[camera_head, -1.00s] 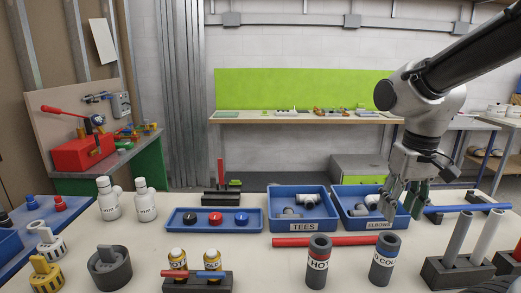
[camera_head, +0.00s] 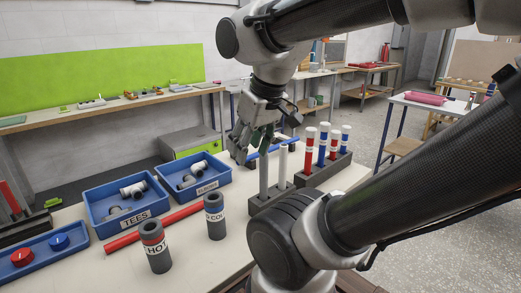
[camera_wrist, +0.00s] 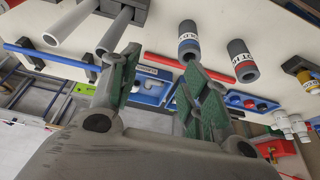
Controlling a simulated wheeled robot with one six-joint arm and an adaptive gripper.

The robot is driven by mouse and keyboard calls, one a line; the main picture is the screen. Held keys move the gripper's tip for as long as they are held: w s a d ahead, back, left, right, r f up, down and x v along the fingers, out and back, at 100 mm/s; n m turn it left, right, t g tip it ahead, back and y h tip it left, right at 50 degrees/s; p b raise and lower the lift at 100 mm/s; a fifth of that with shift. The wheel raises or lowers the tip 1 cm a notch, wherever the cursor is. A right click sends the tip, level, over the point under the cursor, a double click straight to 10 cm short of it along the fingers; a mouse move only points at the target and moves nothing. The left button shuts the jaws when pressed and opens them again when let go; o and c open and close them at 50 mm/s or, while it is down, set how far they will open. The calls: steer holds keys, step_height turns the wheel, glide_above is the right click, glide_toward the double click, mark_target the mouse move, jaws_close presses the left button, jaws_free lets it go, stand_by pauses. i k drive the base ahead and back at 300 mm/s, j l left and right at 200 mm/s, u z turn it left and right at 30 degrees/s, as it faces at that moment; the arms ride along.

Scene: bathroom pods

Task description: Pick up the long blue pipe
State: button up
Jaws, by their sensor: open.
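The long blue pipe (camera_head: 289,144) lies level at the back of the white table, right of the elbows bin; its left part is behind my gripper in the head view. In the wrist view the blue pipe (camera_wrist: 52,58) runs across the upper left on dark supports. My gripper (camera_head: 250,148) is open and empty above the table, near the pipe's left part. Its green-padded fingers (camera_wrist: 158,80) are spread in the wrist view, with the pipe off to their left and not between them.
Grey pipes stand in a dark block (camera_head: 268,198) in front of the blue pipe. Red and blue-banded tubes stand in a rack (camera_head: 325,168) to the right. Left are the elbows bin (camera_head: 207,187), the tees bin (camera_head: 127,222), a red pipe (camera_head: 152,228) and two dark labelled cylinders.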

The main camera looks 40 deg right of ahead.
mark_target(254, 155)
steer(key=l, duration=0.85)
steer(key=k+l, duration=0.15)
steer(key=l, duration=0.75)
